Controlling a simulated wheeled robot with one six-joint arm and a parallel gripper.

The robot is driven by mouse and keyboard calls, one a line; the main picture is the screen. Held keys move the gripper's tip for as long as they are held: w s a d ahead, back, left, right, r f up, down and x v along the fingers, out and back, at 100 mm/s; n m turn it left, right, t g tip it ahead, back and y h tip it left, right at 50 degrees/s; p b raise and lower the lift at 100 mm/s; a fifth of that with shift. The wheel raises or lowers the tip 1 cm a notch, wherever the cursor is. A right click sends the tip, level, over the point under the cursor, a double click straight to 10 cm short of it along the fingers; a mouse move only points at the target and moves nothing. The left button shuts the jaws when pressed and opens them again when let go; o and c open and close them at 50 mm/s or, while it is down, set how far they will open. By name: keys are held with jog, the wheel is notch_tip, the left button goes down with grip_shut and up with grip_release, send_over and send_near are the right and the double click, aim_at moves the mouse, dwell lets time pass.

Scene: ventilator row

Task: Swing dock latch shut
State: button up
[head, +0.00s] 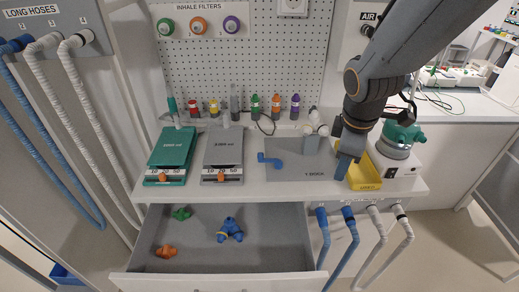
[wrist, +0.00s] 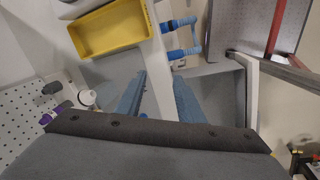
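The dock (head: 318,172) is a grey plate marked "1 DOCK" on the white counter, with a grey upright block at its back. The blue latch (head: 270,160) is a small cranked lever at the dock's left edge. My gripper (head: 344,172) is over the dock's right end, beside the yellow tray and well to the right of the latch. In the wrist view its two blue fingers (wrist: 158,97) stand apart with nothing between them. I cannot make out the latch in the wrist view.
The yellow tray (head: 362,177) is right of my gripper, also in the wrist view (wrist: 112,30). Green (head: 172,150) and grey (head: 222,150) test lungs stand left of the latch. An open drawer (head: 200,248) with several small parts juts out below. Hoses (head: 346,238) hang at the front right.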

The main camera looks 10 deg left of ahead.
jog(key=w+a+n+t, duration=0.1)
jog(key=w+a+n, duration=0.3)
jog(key=a+n, duration=0.75)
jog(key=n+t+y, duration=0.1)
jog(key=n, duration=1)
send_near(260, 154)
jog(key=x, duration=0.8)
jog(key=shift+w+d, duration=0.1)
jog(key=shift+w, duration=0.05)
grip_shut()
